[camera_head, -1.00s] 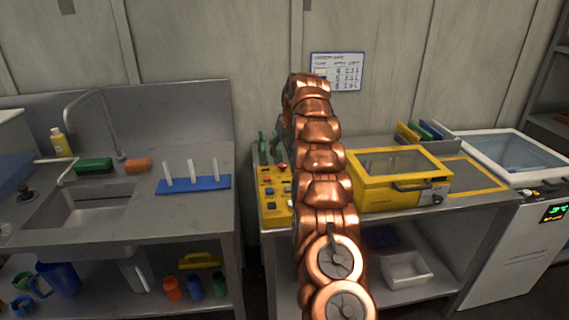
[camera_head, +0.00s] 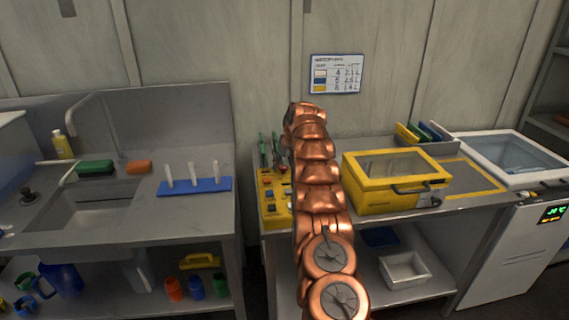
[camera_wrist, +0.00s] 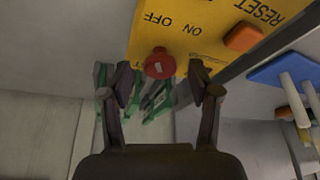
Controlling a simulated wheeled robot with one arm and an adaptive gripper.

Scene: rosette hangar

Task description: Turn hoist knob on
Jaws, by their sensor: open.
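The hoist knob is a round red knob (camera_wrist: 160,64) with a pale mark, on a yellow control panel (camera_wrist: 205,30). The panel bears the words OFF, ON and RESET, upside down in the wrist view. My gripper (camera_wrist: 160,92) is open, its two fingers on either side of and just below the knob in that view. I cannot tell whether either finger touches it. In the head view the yellow panel (camera_head: 272,206) stands on the bench left of my copper arm, and the arm hides part of it. An orange button (camera_wrist: 243,37) sits beside RESET.
Green-handled tools (camera_head: 264,150) stand behind the panel; they also show between my fingers in the wrist view. A yellow lidded box (camera_head: 396,200) is right of my arm. A blue peg rack (camera_head: 195,186) stands by the sink. A gap separates the two benches.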

